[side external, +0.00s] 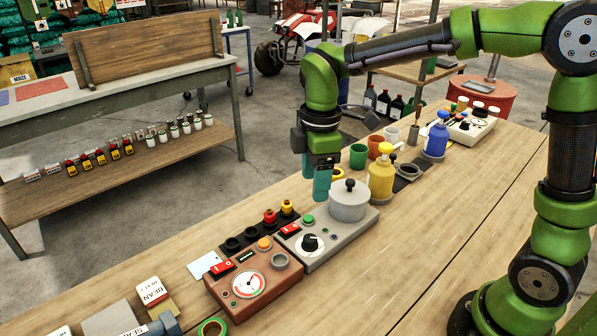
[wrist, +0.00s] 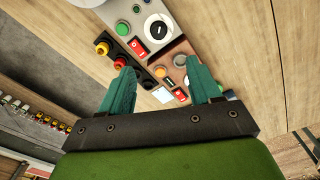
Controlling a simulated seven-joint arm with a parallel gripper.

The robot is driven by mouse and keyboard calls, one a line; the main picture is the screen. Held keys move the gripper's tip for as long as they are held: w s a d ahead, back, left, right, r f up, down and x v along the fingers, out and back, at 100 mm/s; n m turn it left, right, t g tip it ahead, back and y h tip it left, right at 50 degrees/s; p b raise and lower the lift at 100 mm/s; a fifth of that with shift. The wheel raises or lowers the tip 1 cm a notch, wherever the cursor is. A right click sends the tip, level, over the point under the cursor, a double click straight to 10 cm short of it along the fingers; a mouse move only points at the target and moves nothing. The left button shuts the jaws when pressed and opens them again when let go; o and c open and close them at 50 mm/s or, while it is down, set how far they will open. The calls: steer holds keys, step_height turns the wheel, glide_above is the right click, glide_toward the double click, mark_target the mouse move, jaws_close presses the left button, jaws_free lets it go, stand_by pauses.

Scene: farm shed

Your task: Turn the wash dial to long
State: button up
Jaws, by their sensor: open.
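The likely wash dial (side external: 310,243) is a black knob on a round white face, on the front of a grey unit (side external: 345,246) with a lidded metal drum (side external: 349,199). In the wrist view the dial (wrist: 158,29) shows near the top, with a pale pointer line on its knob; its markings are too small to read. My gripper (side external: 322,190) is above the bench, behind and above the dial, apart from everything. In the wrist view its teal fingers (wrist: 158,76) are spread with nothing between them; the dial lies beyond the fingertips.
A red switch (side external: 289,229) and green button (side external: 308,220) sit beside the dial. A brown gauge unit (side external: 275,297) stands in front, and a rack with red and yellow knobs (side external: 278,217) to the left. A yellow bottle (side external: 381,181) and several cups stand behind. The bench's right side is clear.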

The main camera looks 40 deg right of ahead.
mark_target(310, 237)
steer(key=f+n, duration=0.1)
steer(key=f, duration=0.4)
steer(key=f+n, duration=0.2)
steer(key=f, duration=0.3)
steer(key=f+n, duration=0.1)
steer(key=f, duration=0.4)
steer(key=shift+w+a+f, duration=0.1)
steer(key=shift+w+f, duration=0.2)
steer(key=shift+c, duration=0.2)
steer(key=c, duration=1)
